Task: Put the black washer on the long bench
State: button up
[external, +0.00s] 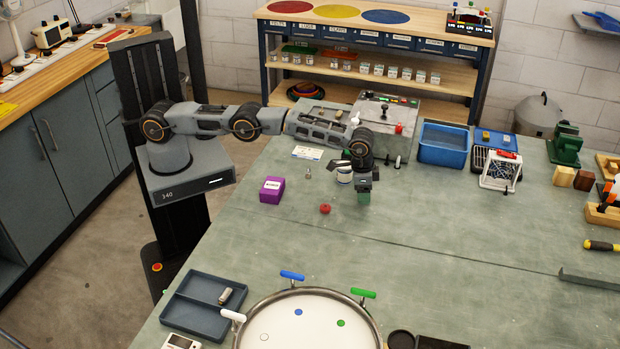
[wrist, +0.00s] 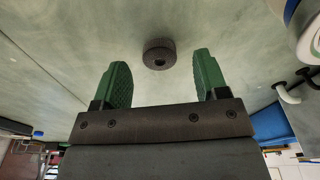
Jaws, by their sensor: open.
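The black washer (wrist: 154,48) is a thick dark ring with a hole. In the wrist view it lies on the grey-green bench top (wrist: 60,50), just past and between my green fingertips, apart from both. My gripper (external: 364,200) is open and empty, pointing down close over the bench (external: 450,230) in the external view. I cannot make out the washer in the external view; my gripper probably hides it.
A white can (external: 344,174) stands just left of my gripper. A red piece (external: 325,209) and a purple box (external: 272,190) lie further left. A blue bin (external: 443,143) is behind right. A round drum (external: 305,325) fills the front. Bench right of my gripper is clear.

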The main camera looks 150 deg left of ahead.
jog(key=shift+f, duration=0.8)
jog(key=c, duration=1.1)
jog(key=shift+r, duration=0.15)
